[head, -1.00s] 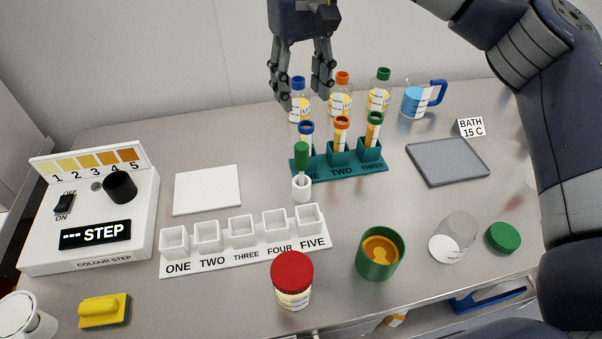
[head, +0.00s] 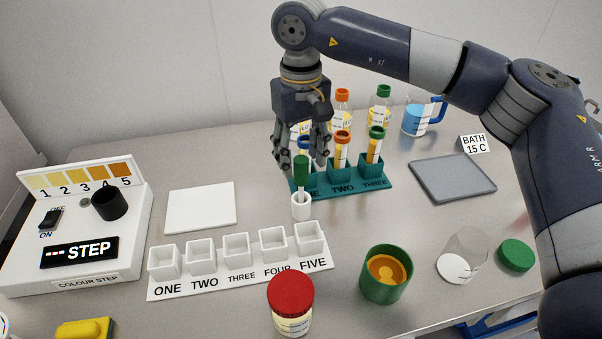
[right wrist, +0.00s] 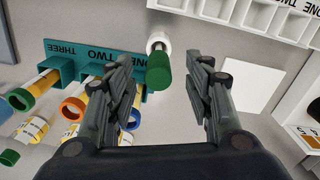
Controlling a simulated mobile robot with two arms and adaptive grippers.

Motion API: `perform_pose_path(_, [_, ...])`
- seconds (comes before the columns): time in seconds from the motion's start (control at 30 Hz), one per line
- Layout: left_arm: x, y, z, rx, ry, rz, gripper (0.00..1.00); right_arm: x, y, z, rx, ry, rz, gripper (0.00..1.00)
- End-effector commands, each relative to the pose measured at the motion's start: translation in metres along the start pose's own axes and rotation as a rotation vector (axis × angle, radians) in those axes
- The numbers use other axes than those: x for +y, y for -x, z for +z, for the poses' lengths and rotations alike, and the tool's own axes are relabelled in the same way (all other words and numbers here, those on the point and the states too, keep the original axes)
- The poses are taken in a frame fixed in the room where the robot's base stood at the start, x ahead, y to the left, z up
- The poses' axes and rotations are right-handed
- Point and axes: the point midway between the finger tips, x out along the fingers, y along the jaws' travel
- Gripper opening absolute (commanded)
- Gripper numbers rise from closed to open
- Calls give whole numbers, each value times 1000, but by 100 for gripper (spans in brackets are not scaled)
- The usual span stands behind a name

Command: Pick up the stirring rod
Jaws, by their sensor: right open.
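The stirring rod (head: 301,170) has a thick green handle and stands upright in a small white holder (head: 301,207), in front of the left end of the teal tube rack (head: 350,188). In the right wrist view its green handle (right wrist: 158,72) lies between the finger lines, nearer the left finger, with the white holder beyond it. My right gripper (head: 302,160) is open and empty, just behind and above the green handle in the head view; its fingers also show in the right wrist view (right wrist: 163,62). The rod's lower end is hidden inside the holder. My left gripper is not in view.
The rack holds capped tubes close to my fingers, with bottles behind. A white well strip (head: 240,270), red-capped jar (head: 291,293) and green cup (head: 386,284) stand in front. A white tile (head: 201,206) lies left and a grey pad (head: 452,178) right.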

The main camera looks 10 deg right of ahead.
Motion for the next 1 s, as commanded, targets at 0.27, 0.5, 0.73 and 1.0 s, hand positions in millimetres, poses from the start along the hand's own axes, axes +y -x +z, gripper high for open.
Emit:
perform_pose_path(0.27, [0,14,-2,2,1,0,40,2,-36,-2,-1,-1,0,48])
perform_pose_path(0.5, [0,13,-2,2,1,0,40,2,-39,-2,1,-1,0,48])
perform_pose_path(0.73, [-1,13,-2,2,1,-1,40,2,-39,-2,1,0,0,3])
perform_pose_path(1.0, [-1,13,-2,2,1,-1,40,2,-39,-2,1,0,0,3])
